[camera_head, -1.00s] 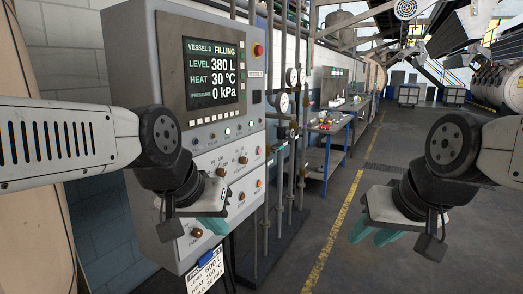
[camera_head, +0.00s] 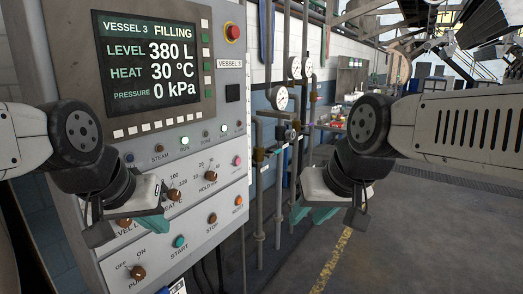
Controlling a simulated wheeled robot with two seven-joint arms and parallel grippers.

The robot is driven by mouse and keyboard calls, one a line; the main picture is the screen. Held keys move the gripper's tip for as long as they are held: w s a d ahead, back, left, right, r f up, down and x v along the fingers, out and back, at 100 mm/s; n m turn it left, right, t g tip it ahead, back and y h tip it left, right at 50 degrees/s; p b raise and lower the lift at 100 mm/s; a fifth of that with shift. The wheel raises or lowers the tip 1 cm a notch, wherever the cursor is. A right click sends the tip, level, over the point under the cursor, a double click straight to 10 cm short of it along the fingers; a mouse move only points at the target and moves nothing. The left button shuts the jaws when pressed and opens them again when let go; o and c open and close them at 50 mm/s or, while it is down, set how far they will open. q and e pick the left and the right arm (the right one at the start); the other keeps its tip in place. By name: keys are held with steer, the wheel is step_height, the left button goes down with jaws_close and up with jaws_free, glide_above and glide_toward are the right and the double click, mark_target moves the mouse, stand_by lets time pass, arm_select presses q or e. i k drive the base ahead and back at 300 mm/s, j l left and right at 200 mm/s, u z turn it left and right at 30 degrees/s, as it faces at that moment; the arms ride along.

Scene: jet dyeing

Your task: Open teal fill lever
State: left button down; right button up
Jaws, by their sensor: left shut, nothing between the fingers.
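I cannot make out a teal fill lever in this view. The control panel (camera_head: 150,170) of vessel 3 fills the left side, with a screen (camera_head: 152,62) reading FILLING, 380 L, 30 °C and 0 kPa. My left gripper (camera_head: 152,224) is in front of the panel's lower knobs, its teal fingers shut and empty. My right gripper (camera_head: 312,215) is right of the panel, in front of the pipes; its teal fingers are partly hidden, so their opening is unclear.
Vertical pipes (camera_head: 259,195) with small valves and round gauges (camera_head: 279,97) stand right of the panel. A red button (camera_head: 233,33) sits at the panel's upper right. A bench with goods stands further back. The grey floor (camera_head: 420,240) at right is open.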

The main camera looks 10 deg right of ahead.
mark_target(275, 153)
steer(key=i+l+u, duration=0.1)
steer(key=i+l, duration=1.25)
steer(key=l, duration=0.2)
steer(key=i+l+z, duration=0.1)
steer(key=i+l, duration=0.15)
steer(key=i, duration=0.2)
steer(key=i+l+z, duration=0.1)
steer(key=i, duration=0.4)
